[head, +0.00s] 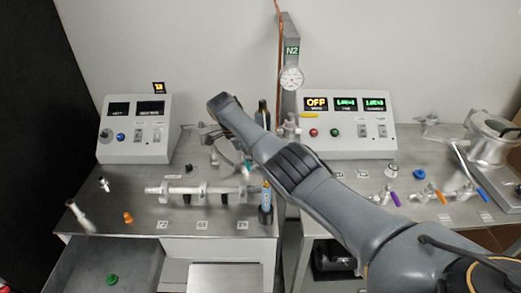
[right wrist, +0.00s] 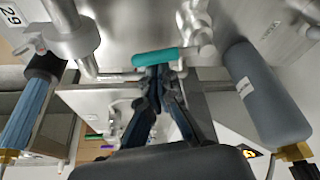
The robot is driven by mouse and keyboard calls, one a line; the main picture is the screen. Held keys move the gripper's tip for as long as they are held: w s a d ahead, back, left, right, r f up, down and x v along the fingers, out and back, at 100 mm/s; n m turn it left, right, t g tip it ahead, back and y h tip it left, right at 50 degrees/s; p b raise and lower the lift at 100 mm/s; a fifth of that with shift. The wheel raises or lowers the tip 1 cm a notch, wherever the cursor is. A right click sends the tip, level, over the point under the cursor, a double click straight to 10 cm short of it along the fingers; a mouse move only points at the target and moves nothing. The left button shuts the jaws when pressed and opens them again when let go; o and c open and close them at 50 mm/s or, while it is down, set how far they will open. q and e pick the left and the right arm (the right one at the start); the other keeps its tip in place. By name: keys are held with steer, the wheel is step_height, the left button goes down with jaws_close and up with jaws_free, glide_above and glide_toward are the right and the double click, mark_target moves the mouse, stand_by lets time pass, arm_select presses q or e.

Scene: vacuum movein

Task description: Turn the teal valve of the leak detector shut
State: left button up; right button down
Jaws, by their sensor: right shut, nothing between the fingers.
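The teal valve handle (right wrist: 155,57) lies crosswise just beyond my fingertips in the right wrist view, on a metal fitting. A small bit of teal (head: 247,166) shows in the head view beside my right arm. My right gripper (right wrist: 165,73) is shut with nothing between its fingers. Its tips are right at the teal handle's lower edge in the picture; I cannot tell whether they touch it. In the head view my right forearm hides part of the area around the valve. My left gripper is not in view.
A grey cylinder (right wrist: 265,92) stands close on the right of my gripper, and a blue-black one (right wrist: 32,105) on the left. A horizontal metal tube (head: 205,190), control boxes (head: 137,128) and an orange valve handle (head: 128,217) occupy the benches. An open drawer (head: 75,268) projects at front left.

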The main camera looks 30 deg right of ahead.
steer(key=shift+w+a, duration=0.1)
steer(key=shift+a, duration=0.45)
stand_by(0.4)
steer(key=shift+w+d+f+b, duration=0.1)
steer(key=shift+w+b, duration=0.3)
steer(key=shift+b, duration=1.45)
steer(key=shift+w+d+b, duration=0.2)
steer(key=shift+w+b, duration=0.1)
steer(key=shift+b, duration=1.7)
